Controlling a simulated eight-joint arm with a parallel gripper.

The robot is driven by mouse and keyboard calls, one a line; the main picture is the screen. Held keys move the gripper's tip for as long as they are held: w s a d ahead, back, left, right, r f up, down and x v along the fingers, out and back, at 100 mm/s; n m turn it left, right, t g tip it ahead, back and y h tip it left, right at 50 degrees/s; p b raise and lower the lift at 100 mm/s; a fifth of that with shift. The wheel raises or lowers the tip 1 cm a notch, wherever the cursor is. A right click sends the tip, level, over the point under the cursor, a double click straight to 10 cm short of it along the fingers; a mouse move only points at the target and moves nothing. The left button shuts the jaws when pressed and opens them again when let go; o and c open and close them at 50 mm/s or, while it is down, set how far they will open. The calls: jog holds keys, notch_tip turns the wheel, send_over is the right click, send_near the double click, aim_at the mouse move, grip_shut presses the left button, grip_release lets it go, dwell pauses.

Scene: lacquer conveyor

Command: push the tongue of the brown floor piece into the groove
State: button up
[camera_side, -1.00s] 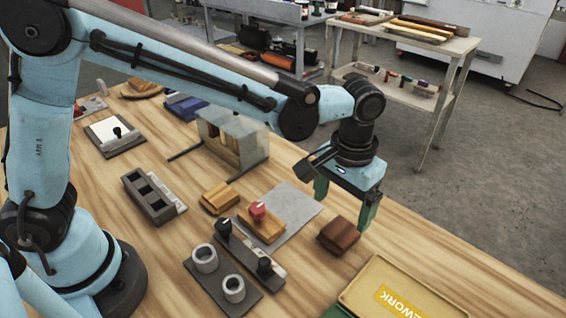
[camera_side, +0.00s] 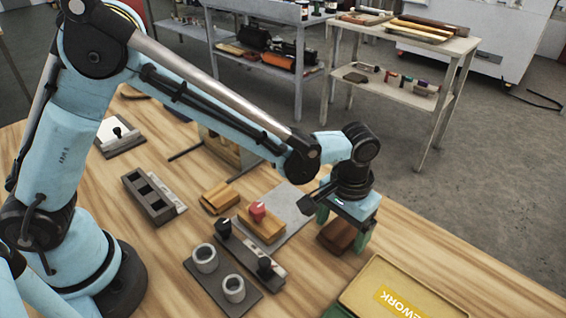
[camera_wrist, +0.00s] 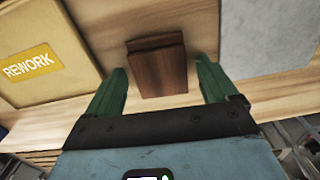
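The brown floor piece (camera_side: 335,237) lies on the wooden table right of a grey sheet. The wrist view shows it too (camera_wrist: 158,70), with a narrow darker lip along its far edge. My gripper (camera_side: 343,228) is low over it and open, with its green fingers on either side. In the wrist view my gripper (camera_wrist: 160,74) shows a gap between each finger and the piece. A lighter wooden piece (camera_side: 265,230) with a red knob (camera_side: 257,211) on it sits at the grey sheet's left edge. I cannot make out a groove in either view.
The grey sheet (camera_side: 293,208) has bare room between the two pieces. A yellow REWORK tray (camera_side: 375,272) stands at the front right.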

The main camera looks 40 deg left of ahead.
jog(key=c, duration=1)
jog(key=shift+r, duration=0.2)
jog(key=shift+r, duration=0.25)
jog(key=r, duration=0.3)
jog(key=shift+s+d+r, duration=0.1)
jog(key=shift+s+r, duration=0.1)
jog(key=shift+r, duration=0.15)
jog(key=s+d+r, duration=0.5)
jog(key=s+r, duration=0.1)
jog(key=s, duration=0.3)
send_over(340, 233)
jog(key=s+a, duration=0.1)
jog(key=a, duration=0.1)
jog(key=f, duration=0.4)
jog(key=shift+s+d, duration=0.15)
jog(key=shift+d, duration=0.05)
jog(key=shift+n, duration=0.3)
jog(key=w+a+f, duration=0.2)
jog(key=a, duration=0.2)
jog(key=w+a+f, duration=0.2)
jog(key=a, duration=0.1)
jog(key=w+a+f, duration=0.2)
jog(key=a, duration=0.2)
jog(key=shift+w+a, duration=0.3)
